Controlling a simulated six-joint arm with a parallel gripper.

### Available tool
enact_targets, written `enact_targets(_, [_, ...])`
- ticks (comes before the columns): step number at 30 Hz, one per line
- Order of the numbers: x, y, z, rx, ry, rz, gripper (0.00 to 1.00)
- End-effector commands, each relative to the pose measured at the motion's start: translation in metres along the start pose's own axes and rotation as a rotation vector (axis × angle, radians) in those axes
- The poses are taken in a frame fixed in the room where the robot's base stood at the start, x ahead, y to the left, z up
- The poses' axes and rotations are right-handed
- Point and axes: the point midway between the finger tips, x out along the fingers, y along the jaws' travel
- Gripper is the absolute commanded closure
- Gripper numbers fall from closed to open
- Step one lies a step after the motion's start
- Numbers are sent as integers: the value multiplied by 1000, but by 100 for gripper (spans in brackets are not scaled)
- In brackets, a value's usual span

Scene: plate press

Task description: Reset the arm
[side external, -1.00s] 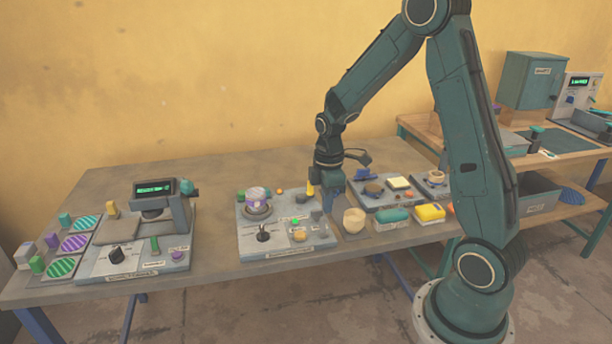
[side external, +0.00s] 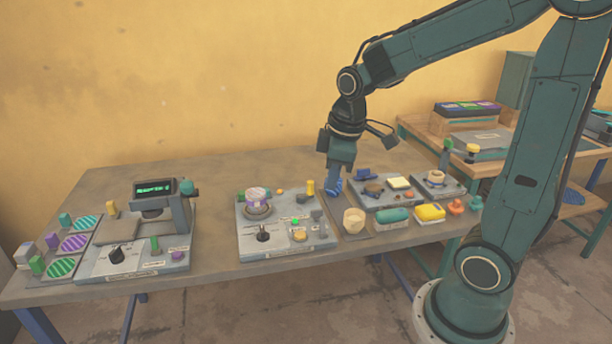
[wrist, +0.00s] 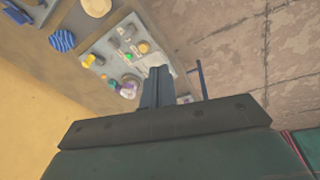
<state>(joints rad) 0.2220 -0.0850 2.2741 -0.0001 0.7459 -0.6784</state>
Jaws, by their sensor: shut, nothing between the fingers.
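My gripper (side external: 338,165) is above the bench, between the middle panel and the parts on the right. In the wrist view its fingers (wrist: 158,75) are together with nothing between them. My arm reaches in from the right, with the wrist pointing down. The middle panel (side external: 275,243) has a jar with a purple band (side external: 258,198), a lit green button (side external: 295,222), a black lever (side external: 263,233) and a yellow post (side external: 310,187). A blue striped piece (wrist: 62,40) lies beside this panel, and in the side view it shows just below the gripper.
A wooden bowl (side external: 354,221), a teal block (side external: 391,216) and a yellow block (side external: 430,212) stand right of the panel. A press with a green display (side external: 155,188) and striped pads (side external: 75,243) are at the left. The bench (side external: 215,225) is bare between press and panel.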

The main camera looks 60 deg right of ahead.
Motion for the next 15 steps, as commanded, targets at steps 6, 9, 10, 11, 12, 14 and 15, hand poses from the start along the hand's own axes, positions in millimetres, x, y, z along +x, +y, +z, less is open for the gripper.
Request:
enact_targets(6, [-36, -29, 10, 110, 71, 31, 100])
enact_targets(9, [-49, -41, 16, 162, 103, 39, 100])
enact_targets(10, [-53, -45, 18, 178, 114, 41, 100])
enact_targets(11, [-57, -49, 21, 195, 124, 43, 100])
enact_targets(12, [-61, -54, 24, 216, 137, 44, 100])
enact_targets(14, [-68, -61, 29, 246, 157, 45, 100])
enact_targets(15, [-72, -66, 32, 268, 171, 46, 100])
